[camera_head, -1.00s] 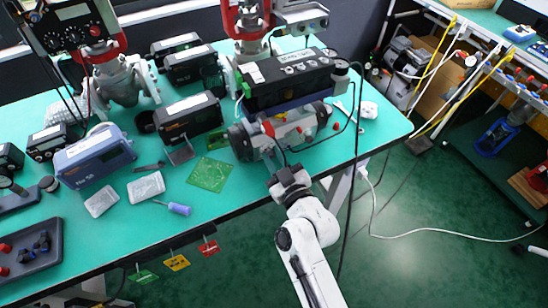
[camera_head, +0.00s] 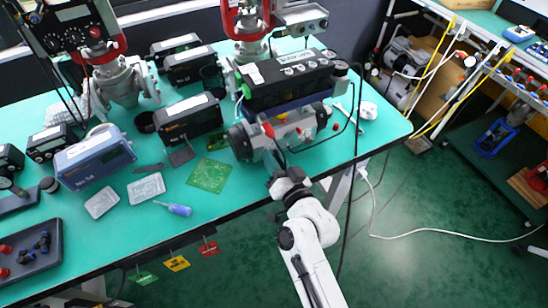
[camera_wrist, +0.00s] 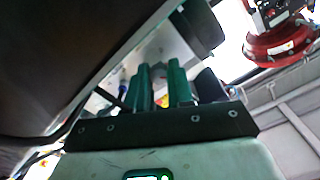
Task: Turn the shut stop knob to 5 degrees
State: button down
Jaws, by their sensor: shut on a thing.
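The silver valve actuator (camera_head: 303,122) lies across the right part of the green bench in the head view, with a dark positioner (camera_head: 290,82) mounted above it. My gripper (camera_head: 279,176) is at the bench's front edge, just in front of the actuator. In the wrist view, its two green fingers (camera_wrist: 159,82) point up, close together. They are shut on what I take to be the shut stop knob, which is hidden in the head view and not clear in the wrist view. The knob's angle cannot be read.
A black hose runs close to the right of my gripper. A green circuit board (camera_head: 209,175), a blue-handled screwdriver (camera_head: 178,210) and a blue-grey box (camera_head: 94,158) lie to the left. In the wrist view, a large dark body (camera_wrist: 60,55) fills the upper left.

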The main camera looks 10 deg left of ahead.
jog(key=shift+m, duration=0.5)
jog(key=c, duration=1)
grip_release()
jog(key=shift+s+d+f, duration=0.15)
jog(key=shift+s+d, duration=0.2)
jog(key=shift+s, duration=0.1)
jog(key=b+v, duration=0.3)
jog(key=v, duration=0.6)
jog(key=shift+s+d, duration=0.25)
jog(key=shift+s, duration=0.05)
